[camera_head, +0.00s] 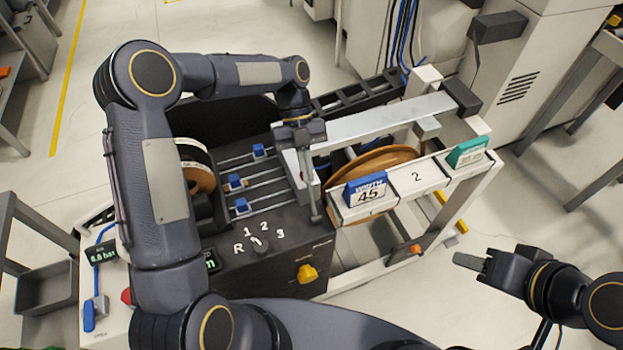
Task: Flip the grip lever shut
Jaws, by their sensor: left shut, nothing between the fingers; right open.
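The edge banding machine has a dark front panel (275,262). A slim grey upright bar (311,190) with a rounded lower end stands at the panel's right edge; it may be the grip lever, but I cannot tell for sure. My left gripper (303,150) points down from above at the top of this bar. It is shut with nothing held, and its fingertips are hard to separate from the bar, so I cannot tell whether they touch. My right gripper (463,262) is open and empty, off to the right of the machine and pointing left.
A selector dial (261,244) and a yellow knob (307,273) sit on the panel. Three blue sliders, one of them nearest (241,205), lie left of the bar. Floor is free around my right gripper.

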